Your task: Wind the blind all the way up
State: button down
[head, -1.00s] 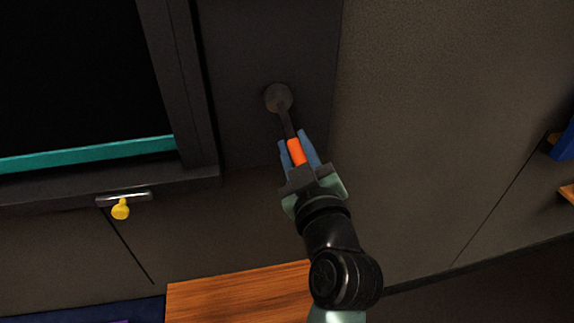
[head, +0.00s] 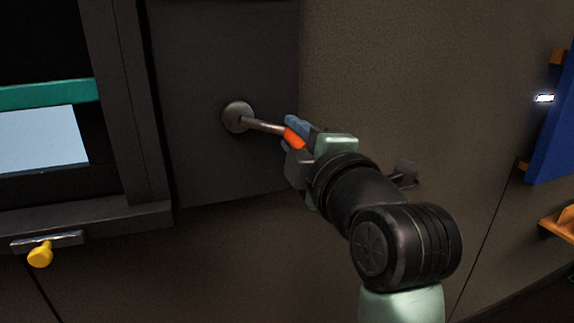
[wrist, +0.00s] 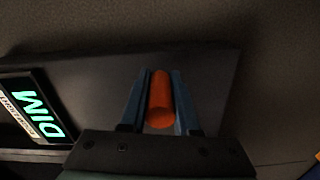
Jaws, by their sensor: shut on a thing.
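The crank has a round grey hub (head: 237,117) on a dark wall panel, and its arm (head: 264,126) points right and slightly down in the head view. My gripper (head: 297,134) is shut on its orange handle (head: 293,138). In the wrist view the orange handle (wrist: 160,100) sits between the two blue fingers. The black blind (head: 40,40) covers the upper part of the window in view, with a teal bar (head: 45,94) along its lower edge. A pale blue pane (head: 40,140) shows below the bar. The blind's top is out of view.
A yellow knob (head: 40,254) on a metal plate is below the window frame (head: 130,100). A small dark bracket (head: 405,173) is on the wall behind my arm. A blue panel (head: 556,125) stands at the right edge. A lit DIM sign (wrist: 35,105) shows in the wrist view.

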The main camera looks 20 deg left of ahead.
jog(key=r+n, duration=0.1)
jog(key=r+n+b, duration=0.1)
jog(key=n, duration=0.1)
jog(key=shift+w+d+r+n+b, duration=0.15)
jog(key=shift+d+r+n+b, duration=0.1)
jog(key=shift+d+n+b, duration=0.05)
jog(key=r+n, duration=0.1)
jog(key=n, duration=0.1)
jog(key=shift+a+r+n+b, duration=0.15)
jog(key=shift+r+n+b, duration=0.15)
jog(key=shift+r+n, duration=0.1)
jog(key=shift+s+a+r+n, duration=0.1)
jog(key=shift+r+n, duration=0.3)
jog(key=shift+n, duration=0.2)
jog(key=shift+s+a+r+n, duration=0.1)
jog(key=shift+r+n, duration=0.3)
jog(key=shift+n, duration=0.2)
jog(key=shift+s+a+r+n, duration=0.15)
jog(key=shift+a+r+n, duration=0.2)
jog(key=shift+n, duration=0.4)
jog(key=shift+s+a+r+n, duration=0.15)
jog(key=shift+r+n, duration=0.25)
jog(key=shift+n, duration=0.35)
jog(key=c, duration=0.7)
grip_release()
jog(key=shift+o, duration=0.2)
